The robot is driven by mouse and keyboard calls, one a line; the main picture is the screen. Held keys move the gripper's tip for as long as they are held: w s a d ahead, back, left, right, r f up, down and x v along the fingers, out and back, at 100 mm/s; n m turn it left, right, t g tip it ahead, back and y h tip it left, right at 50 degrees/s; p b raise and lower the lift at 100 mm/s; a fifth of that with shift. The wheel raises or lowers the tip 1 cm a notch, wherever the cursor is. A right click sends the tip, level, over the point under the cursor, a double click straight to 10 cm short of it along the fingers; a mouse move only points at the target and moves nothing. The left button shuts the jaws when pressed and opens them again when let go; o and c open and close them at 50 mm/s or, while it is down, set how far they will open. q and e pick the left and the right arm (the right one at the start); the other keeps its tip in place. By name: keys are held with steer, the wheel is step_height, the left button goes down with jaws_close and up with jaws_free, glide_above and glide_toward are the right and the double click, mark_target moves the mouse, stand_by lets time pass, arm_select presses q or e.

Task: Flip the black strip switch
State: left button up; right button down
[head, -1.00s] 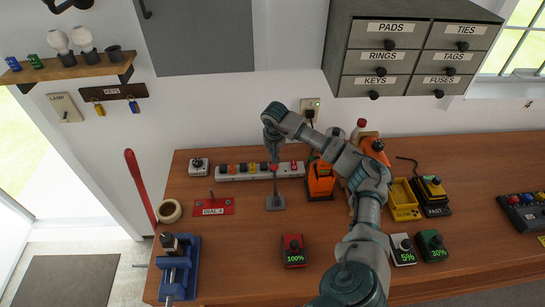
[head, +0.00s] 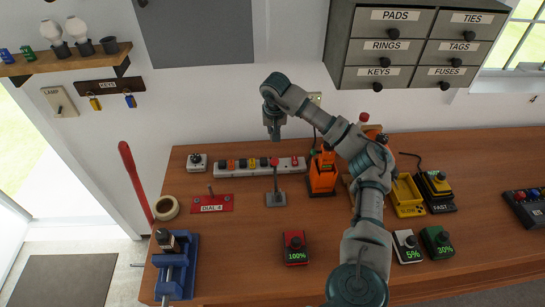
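The white power strip (head: 285,163) lies along the back of the workbench, with several small coloured switches in a row. Dark, orange and red pieces show on it, but which one is the black switch is too small to tell. My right gripper (head: 274,136) points down above the strip's right half, apart from it, near the wall. Its fingers look narrow from here, and whether they are open or shut does not show. I see nothing in its grip. My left gripper is not in view.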

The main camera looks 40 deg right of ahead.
steer(key=shift+d+f, duration=0.1)
steer(key=x, duration=1.3)
steer(key=shift+f, duration=0.1)
steer(key=shift+w+f, duration=0.1)
steer(key=shift+f, duration=0.3)
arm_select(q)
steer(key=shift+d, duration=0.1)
